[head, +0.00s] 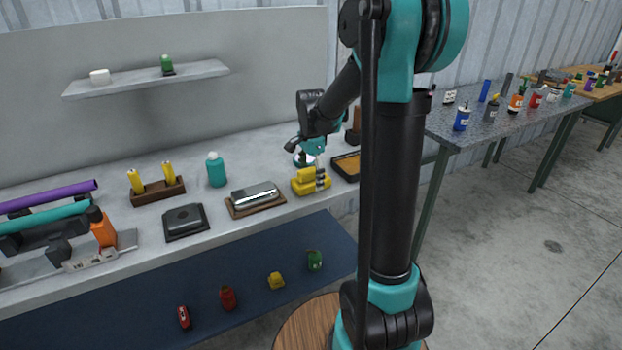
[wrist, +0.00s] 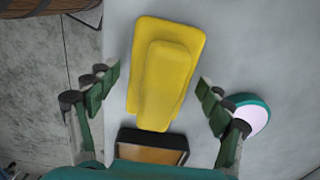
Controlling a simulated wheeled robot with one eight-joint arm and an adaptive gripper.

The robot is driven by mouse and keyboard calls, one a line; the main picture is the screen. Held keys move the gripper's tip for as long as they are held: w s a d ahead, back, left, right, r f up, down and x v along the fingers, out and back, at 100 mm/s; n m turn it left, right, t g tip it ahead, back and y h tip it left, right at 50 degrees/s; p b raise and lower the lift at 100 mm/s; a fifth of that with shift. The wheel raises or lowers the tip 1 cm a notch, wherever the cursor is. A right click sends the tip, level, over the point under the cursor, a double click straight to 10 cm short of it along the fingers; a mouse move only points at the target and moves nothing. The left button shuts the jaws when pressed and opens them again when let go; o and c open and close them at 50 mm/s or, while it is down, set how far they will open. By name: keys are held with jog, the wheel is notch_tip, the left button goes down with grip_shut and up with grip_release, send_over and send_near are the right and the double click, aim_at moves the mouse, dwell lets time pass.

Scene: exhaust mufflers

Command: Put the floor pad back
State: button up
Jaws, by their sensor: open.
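A yellow padded piece (head: 310,180), which may be the floor pad, lies on the grey bench near its front edge. In the wrist view the yellow piece (wrist: 165,70) shows from above as a wide base with a narrower raised part. My gripper (head: 318,150) is above the bench, by the yellow piece. In the wrist view my gripper (wrist: 156,84) is open, its fingers apart on either side of the yellow piece, with nothing held. I cannot tell its height above the piece. A dark-rimmed tray with a brown inside (head: 346,166) is right beside it, partly hidden by my arm.
A round white disc with a teal rim (wrist: 250,114) lies near the right finger. A silver muffler on a brown base (head: 255,198) and a teal bottle (head: 215,169) stand left. A blue lower surface (head: 220,285) holds several small items. A wall shelf (head: 145,82) hangs behind.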

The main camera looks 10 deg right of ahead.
aim_at(311, 169)
notch_tip(311, 169, up, 12)
jog(key=shift+f, duration=0.25)
jog(key=s+d+f+n+t, duration=0.2)
jog(key=s+f+n, duration=0.5)
jog(key=s+f, duration=0.2)
jog(key=s+d+f+n+t, duration=0.2)
jog(key=s+f+n, duration=0.5)
jog(key=s, duration=0.6)
jog(key=shift+f, duration=0.9)
